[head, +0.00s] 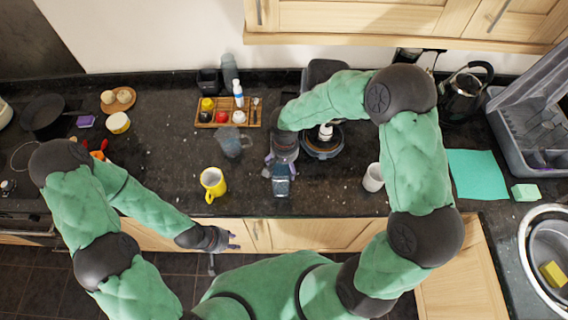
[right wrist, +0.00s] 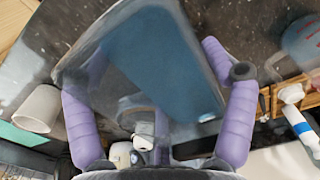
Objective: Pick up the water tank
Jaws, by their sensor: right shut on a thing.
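The water tank (right wrist: 160,62) is a see-through blue-grey container. In the right wrist view it fills the space between the two purple fingers of my right gripper (right wrist: 146,72), which is shut on it. In the head view the tank (head: 281,186) shows just below my right gripper (head: 281,168), over the front part of the dark counter; whether it touches the counter is unclear. The dark coffee machine (head: 322,148) stands just right of it, partly behind my right arm. My left gripper (head: 228,240) hangs in front of the counter edge, away from the tank; its finger opening is unclear.
A yellow mug (head: 213,183) and a grey see-through jug (head: 232,142) stand left of the tank. A white cup (head: 373,178) stands right. A wooden tray (head: 219,123) with bottles lies behind. A kettle (head: 462,92) and dish rack (head: 520,135) are far right.

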